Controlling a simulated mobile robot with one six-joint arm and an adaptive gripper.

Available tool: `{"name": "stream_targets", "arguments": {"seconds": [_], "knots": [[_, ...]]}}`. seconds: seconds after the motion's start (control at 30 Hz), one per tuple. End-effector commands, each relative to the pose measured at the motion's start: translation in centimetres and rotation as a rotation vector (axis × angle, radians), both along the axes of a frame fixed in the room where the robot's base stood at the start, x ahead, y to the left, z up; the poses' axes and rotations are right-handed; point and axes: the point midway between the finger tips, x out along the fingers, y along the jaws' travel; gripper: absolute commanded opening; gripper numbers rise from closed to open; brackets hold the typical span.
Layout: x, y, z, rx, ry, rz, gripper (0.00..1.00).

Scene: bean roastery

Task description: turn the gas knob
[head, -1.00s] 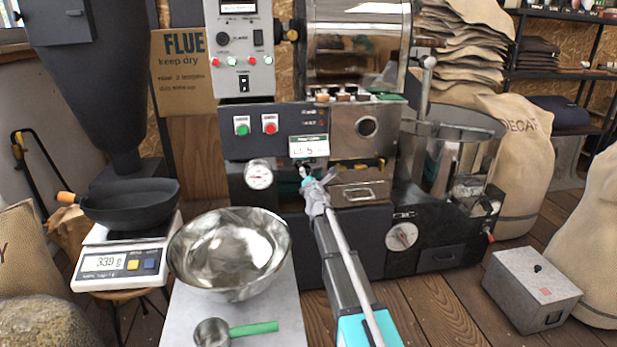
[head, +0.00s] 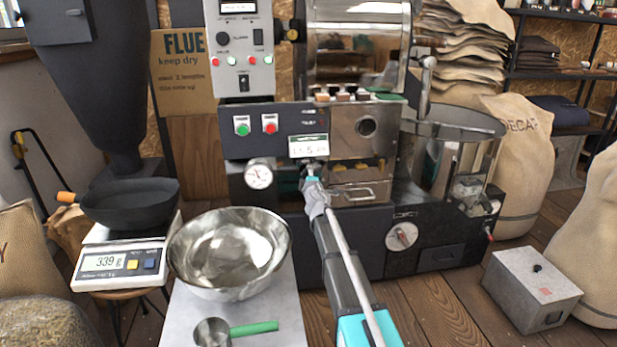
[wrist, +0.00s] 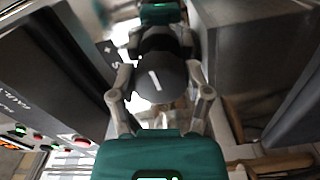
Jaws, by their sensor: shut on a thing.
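The gas knob (wrist: 158,80) is a dark round knob with a white line on its face, seen in the wrist view. The line is slightly tilted. My gripper (wrist: 160,92) has a finger on each side of the knob and is shut on it. In the head view my gripper (head: 313,186) reaches the front of the roaster (head: 275,118), just below the small display. There my gripper hides the knob.
A round gauge (head: 258,174) is left of my gripper and a drawer with a handle (head: 352,194) is to its right. A steel bowl (head: 230,285) stands in front on the left. A grey box (head: 530,288) sits on the floor at the right.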

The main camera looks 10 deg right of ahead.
Motion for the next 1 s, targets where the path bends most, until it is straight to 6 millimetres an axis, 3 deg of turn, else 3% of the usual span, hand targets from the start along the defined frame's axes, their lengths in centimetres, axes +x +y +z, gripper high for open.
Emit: {"name": "stream_targets", "arguments": {"seconds": [0.33, 0.87, 0.9, 1.0], "knots": [[0.01, -0.08, -0.06, 0.191, 0.0, -0.002, 0.16], [-0.01, -0.1, -0.07, 0.226, 0.0, -0.002, 0.16], [-0.01, -0.1, -0.07, 0.225, 0.0, -0.002, 0.67], [-0.01, -0.09, -0.07, 0.225, 0.0, -0.002, 0.86]]}}
